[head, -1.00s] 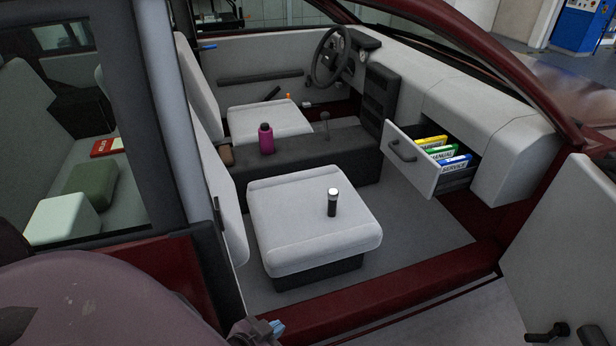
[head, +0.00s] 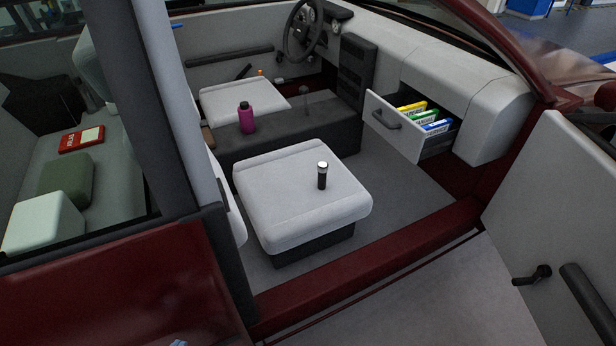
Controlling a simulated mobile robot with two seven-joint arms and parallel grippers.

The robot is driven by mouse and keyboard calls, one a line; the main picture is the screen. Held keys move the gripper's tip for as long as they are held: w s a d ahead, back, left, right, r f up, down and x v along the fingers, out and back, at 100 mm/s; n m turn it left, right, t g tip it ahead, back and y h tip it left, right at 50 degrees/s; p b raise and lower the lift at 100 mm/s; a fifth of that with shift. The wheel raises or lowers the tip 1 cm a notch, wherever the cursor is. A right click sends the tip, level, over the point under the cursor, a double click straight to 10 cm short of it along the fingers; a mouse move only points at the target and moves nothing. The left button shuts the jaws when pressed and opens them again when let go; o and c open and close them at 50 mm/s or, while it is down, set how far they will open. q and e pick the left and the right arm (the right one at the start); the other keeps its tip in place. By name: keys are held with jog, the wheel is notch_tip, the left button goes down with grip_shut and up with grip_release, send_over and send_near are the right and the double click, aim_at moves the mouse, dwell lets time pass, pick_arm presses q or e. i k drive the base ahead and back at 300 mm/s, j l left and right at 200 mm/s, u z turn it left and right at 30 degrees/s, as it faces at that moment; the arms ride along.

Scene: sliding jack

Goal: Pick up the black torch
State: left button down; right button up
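The black torch (head: 322,176) stands upright on the light grey front passenger seat (head: 285,205), with its pale lens end up. It is in the right half of the seat cushion and nothing touches it. Only a small pale blue piece, which looks like the tip of my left gripper (head: 179,343), shows at the bottom edge in the head view. It is well below and left of the torch, outside the car, and its fingers cannot be made out. My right gripper is not in view.
The open door (head: 560,215) is at right and the dark red sill (head: 370,265) runs below the seat. An open glovebox drawer (head: 392,128) holds several coloured folders. A magenta bottle (head: 246,118) stands on the centre console. The door pillar (head: 178,110) stands left of the seat.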

aim_at(322, 167)
jog(key=i+l+u, duration=0.2)
jog(key=u, duration=0.15)
jog(key=i+l+u, duration=0.15)
jog(key=u, duration=0.25)
jog(key=i+l+u, duration=0.1)
jog(key=l+u, duration=0.25)
